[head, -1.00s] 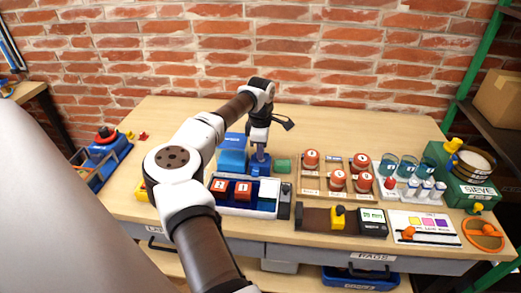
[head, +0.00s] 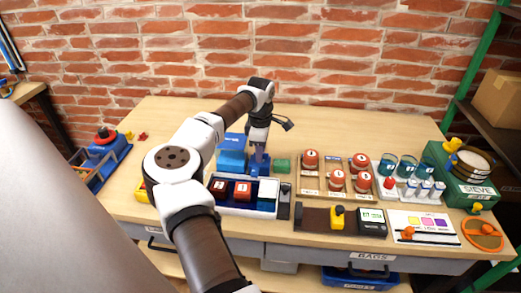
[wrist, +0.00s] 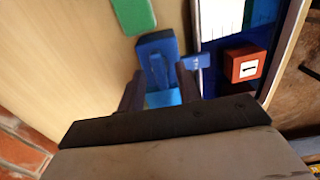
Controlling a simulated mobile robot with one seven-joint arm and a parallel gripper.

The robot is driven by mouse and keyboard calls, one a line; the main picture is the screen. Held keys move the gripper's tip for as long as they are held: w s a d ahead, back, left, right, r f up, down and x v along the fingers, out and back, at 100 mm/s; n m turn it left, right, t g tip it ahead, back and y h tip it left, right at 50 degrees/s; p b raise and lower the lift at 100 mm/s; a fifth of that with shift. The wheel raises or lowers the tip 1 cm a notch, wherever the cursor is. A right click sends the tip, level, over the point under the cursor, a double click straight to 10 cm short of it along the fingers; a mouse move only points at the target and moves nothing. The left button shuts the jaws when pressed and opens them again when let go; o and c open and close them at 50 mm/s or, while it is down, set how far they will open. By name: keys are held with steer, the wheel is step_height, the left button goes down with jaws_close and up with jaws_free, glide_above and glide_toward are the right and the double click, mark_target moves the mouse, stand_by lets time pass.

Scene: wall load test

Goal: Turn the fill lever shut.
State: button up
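A blue fixture stands left of the tray's far side; in the wrist view its blue block (wrist: 153,45) has a raised bar. I take this bar (wrist: 158,72) to be the fill lever, though no label is readable on it. My gripper (wrist: 160,84) points down at it, fingers apart, one on each side of the blue parts. I see no clear contact. In the head view my gripper (head: 258,152) is over the blue fixture (head: 259,166), hiding part of it. A light blue piece (wrist: 163,98) shows between the fingers. A blue tab (wrist: 197,61) lies just right of them.
A blue box (head: 232,160) stands close left of my gripper. A green block (head: 282,166) is at its right. The tray with red blocks (head: 242,190) lies in front. The table behind is clear.

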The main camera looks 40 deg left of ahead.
steer(key=shift+r, duration=0.1)
step_height(320, 180, up, 14)
steer(key=b, duration=0.2)
steer(key=shift+f+b, duration=0.2)
steer(key=shift+b, duration=0.2)
